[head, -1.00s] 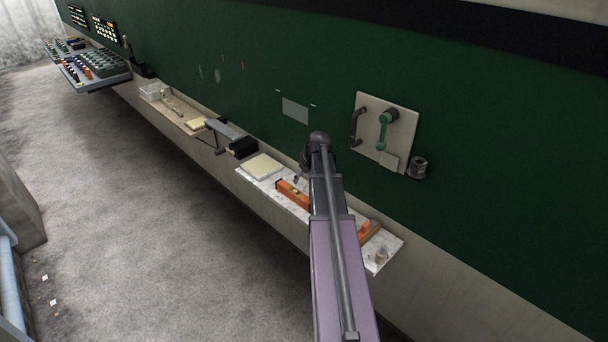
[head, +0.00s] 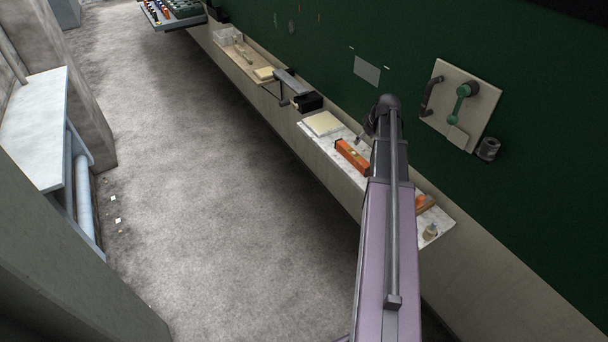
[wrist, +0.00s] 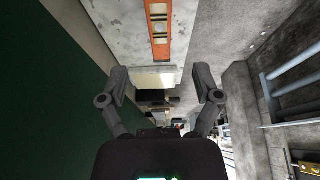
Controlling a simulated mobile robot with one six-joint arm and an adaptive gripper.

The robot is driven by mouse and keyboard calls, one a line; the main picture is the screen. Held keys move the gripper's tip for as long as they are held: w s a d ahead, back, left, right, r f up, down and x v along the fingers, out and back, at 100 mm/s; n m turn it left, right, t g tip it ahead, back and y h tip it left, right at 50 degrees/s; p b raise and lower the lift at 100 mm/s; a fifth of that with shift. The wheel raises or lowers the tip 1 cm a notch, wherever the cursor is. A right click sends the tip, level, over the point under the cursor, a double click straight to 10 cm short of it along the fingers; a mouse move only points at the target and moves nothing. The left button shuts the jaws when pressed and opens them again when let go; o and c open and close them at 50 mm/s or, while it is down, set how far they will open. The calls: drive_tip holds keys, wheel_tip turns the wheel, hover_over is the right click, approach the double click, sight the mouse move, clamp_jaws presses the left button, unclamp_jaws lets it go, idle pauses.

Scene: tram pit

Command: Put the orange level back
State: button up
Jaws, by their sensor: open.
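The orange level (head: 352,155) lies on the pale, speckled wall shelf (head: 440,217), just left of my arm in the head view. In the wrist view the level (wrist: 161,35) shows at the top middle, its far end cut off by the frame. My gripper (wrist: 160,72) is open and empty. Its two fingers stand wide apart, below the level in the wrist picture, with no contact visible. In the head view my arm hides most of the gripper and part of the shelf.
A cream pad (head: 323,123) lies on the shelf's left end; a partly hidden orange-brown object (head: 422,203) and a small jar (head: 431,231) are at its right. A black box (head: 308,101) on a bracket and a handle panel (head: 460,104) are nearby. The floor (head: 220,200) is open.

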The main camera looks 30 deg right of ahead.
drive_tip(key=s+a+f+g, duration=0.1)
drive_tip(key=s+a+g, duration=0.1)
drive_tip(key=a, duration=2)
drive_tip(key=s+a+g, duration=0.1)
drive_tip(key=s+a, duration=0.4)
drive_tip(key=a, duration=0.5)
drive_tip(key=s+a+g, duration=0.1)
drive_tip(key=s+a, duration=0.4)
drive_tip(key=a, duration=0.5)
drive_tip(key=shift+s+a+f+m+g, duration=0.2)
drive_tip(key=shift+s+m+g, duration=0.1)
drive_tip(key=shift+m, duration=0.1)
